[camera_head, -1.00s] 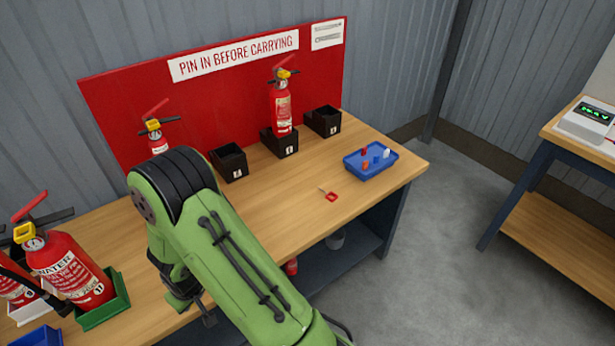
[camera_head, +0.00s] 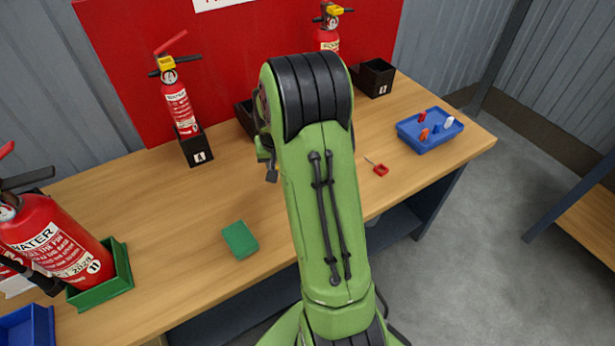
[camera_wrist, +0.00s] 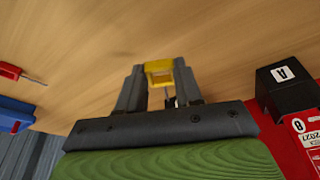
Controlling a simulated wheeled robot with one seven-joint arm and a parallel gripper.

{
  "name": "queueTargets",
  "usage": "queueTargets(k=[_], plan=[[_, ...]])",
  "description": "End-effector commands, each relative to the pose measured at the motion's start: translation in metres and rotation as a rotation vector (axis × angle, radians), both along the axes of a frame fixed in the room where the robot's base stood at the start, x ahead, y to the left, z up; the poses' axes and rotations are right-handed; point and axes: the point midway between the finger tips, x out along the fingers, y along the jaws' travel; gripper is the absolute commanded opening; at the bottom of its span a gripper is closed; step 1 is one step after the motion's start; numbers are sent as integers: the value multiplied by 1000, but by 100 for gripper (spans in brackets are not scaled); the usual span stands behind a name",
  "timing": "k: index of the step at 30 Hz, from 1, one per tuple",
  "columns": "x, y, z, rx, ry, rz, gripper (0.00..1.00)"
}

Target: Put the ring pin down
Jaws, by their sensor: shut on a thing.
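In the wrist view my gripper (camera_wrist: 159,68) is shut on a yellow ring pin (camera_wrist: 158,77), its ring between the fingertips. The wooden table top lies beyond it; whether the pin touches the wood I cannot tell. In the head view my green arm hides the gripper and the held pin. A separate red ring pin (camera_head: 381,169) lies on the table right of my arm, its thin shaft toward the upper left. It also shows at the left of the wrist view (camera_wrist: 12,71).
A blue tray (camera_head: 404,137) with small red, blue and white pieces stands at the right. Red extinguishers (camera_head: 178,104) and black boxes (camera_head: 375,79) line the red back panel. A green block (camera_head: 240,239) lies left of my arm. Bare wood lies around the block.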

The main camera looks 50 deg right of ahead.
Motion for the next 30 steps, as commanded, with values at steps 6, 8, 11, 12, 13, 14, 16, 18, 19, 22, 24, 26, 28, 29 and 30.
queueTargets(k=[6,8,11,12,13,14,16,18,19,22,24,26,28,29,30], plan=[[0,0,-37,0,2,1,0],[0,0,-48,1,2,1,0],[0,0,-65,0,2,1,0],[0,0,-67,0,2,1,0],[0,0,-67,0,0,1,0],[0,0,-66,-1,-1,1,0],[0,0,-65,-1,0,2,0],[0,0,-65,-1,0,2,0],[0,0,-66,-1,0,2,0],[0,1,-68,-1,0,2,38],[0,1,-68,0,0,2,48],[0,1,-68,0,0,3,58],[1,1,-68,1,-1,3,60],[1,1,-68,1,-1,3,60],[1,1,-68,1,0,4,60]])
